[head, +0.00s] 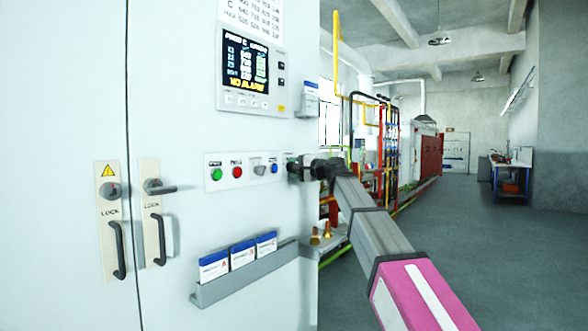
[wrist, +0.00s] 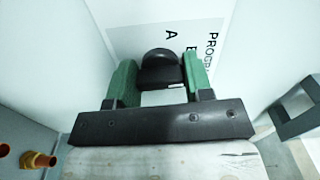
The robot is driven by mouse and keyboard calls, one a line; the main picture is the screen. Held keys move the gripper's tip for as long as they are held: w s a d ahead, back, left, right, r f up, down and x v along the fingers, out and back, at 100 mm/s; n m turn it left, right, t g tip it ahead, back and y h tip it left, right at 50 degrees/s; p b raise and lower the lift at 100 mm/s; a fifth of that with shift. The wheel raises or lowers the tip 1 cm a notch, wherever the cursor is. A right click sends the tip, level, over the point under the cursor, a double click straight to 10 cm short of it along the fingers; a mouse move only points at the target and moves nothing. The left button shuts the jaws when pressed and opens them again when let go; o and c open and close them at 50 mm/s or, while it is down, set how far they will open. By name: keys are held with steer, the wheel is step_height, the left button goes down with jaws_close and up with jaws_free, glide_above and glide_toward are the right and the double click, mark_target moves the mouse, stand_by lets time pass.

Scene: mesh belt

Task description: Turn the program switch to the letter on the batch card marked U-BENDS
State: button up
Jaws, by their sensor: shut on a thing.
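My gripper (head: 294,169) is at the right end of the button strip on the cabinet front. In the wrist view its two green-padded fingers are closed on either side of a black knob, the program switch (wrist: 158,60). The printed word beginning "PROG" and the letters A and B show beside the knob. The knob's pointing direction is hard to tell, and the rest of the lettering is hidden. Three batch cards, left (head: 214,266), middle (head: 242,254) and right (head: 266,244), stand in a grey rack (head: 245,277) below. Their text is too small to read.
The strip also has a green button (head: 217,174), a red button (head: 237,172), a grey switch (head: 259,167) and a blue button (head: 275,168). A display (head: 247,66) is above. Door handles (head: 117,250) stick out at left. The floor (head: 480,250) at right is open.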

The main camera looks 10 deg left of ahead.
steer(key=n, duration=0.6)
steer(key=shift+f+n, duration=0.15)
steer(key=shift+n, duration=0.15)
steer(key=n, duration=0.6)
stand_by(0.4)
steer(key=o, duration=0.9)
steer(key=shift+d, duration=0.1)
steer(key=v, duration=1)
steer(key=shift+s+d, duration=0.1)
steer(key=shift+d, duration=0.25)
steer(key=shift+f, duration=0.1)
